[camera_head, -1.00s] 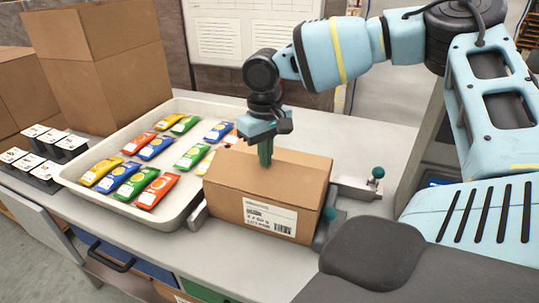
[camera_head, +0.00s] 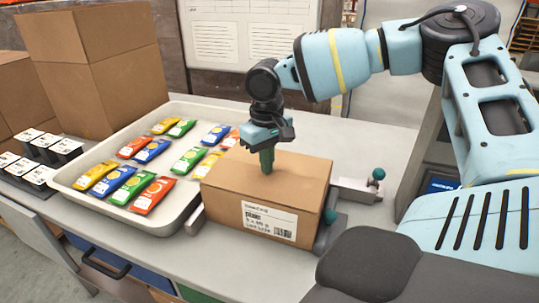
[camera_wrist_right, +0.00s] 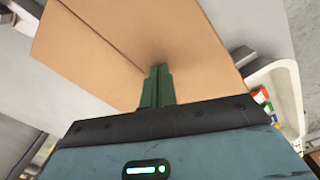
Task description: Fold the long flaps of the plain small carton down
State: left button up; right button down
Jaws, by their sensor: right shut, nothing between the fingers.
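The plain small carton (camera_head: 275,185) is a brown box with a white label on its front side, sitting in a metal fixture on the bench. Its top looks closed, with the flaps lying flat. My right gripper (camera_head: 267,160) is shut and empty, pointing down with its green fingertips at the carton's top. In the right wrist view the shut fingers (camera_wrist_right: 157,88) are over the carton top (camera_wrist_right: 120,45), where a seam line runs between the flaps. Whether the tips touch the cardboard I cannot tell. My left gripper is not in view.
A cream tray (camera_head: 187,207) with several colourful packets stands left of the carton. Small black holders with white tops (camera_head: 40,160) stand at the far left, before large brown boxes (camera_head: 95,65). Fixture knobs (camera_head: 378,174) stick up right of the carton.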

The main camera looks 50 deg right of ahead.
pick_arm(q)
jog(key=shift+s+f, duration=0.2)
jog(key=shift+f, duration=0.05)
pick_arm(e)
jog(key=shift+f, duration=0.5)
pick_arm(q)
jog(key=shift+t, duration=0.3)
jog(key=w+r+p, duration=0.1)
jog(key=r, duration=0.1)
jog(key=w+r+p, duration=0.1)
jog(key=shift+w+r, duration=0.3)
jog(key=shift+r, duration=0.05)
pick_arm(e)
notch_tip(320, 180, up, 9)
